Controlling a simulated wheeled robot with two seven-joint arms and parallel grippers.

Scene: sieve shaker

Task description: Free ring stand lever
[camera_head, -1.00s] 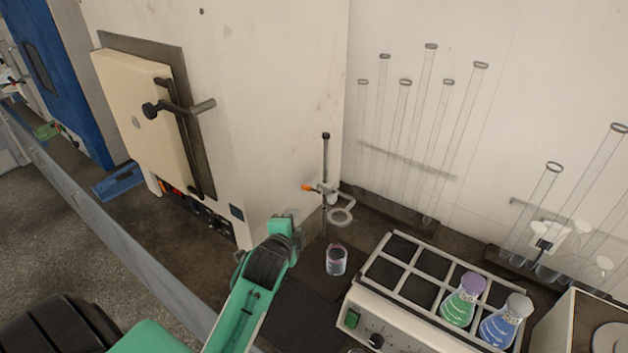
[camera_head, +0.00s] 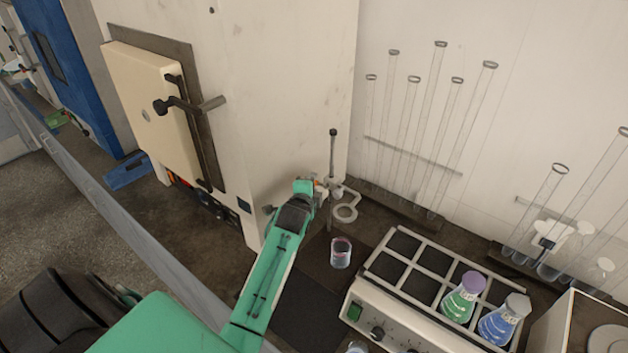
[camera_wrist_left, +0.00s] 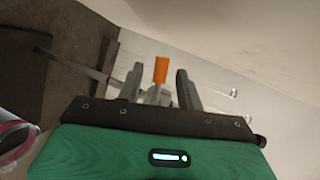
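The ring stand has a dark upright rod (camera_head: 332,160) and a pale ring (camera_head: 345,212) reaching out to the right. Its orange lever (camera_wrist_left: 160,70) shows between the two fingers of my left gripper (camera_wrist_left: 160,90) in the wrist view. The fingers are apart, with a gap on each side of the lever. I cannot tell how deep the lever sits between them. In the head view my left gripper (camera_head: 318,190) is at the stand's clamp and largely hides the lever. My right gripper is not in view.
A glass beaker (camera_head: 341,254) stands below the ring. A rack-topped device (camera_head: 385,312) with green and blue flasks is to the right. Tall glass tubes line the wall behind. A large cabinet with a cream door (camera_head: 150,110) stands on the left.

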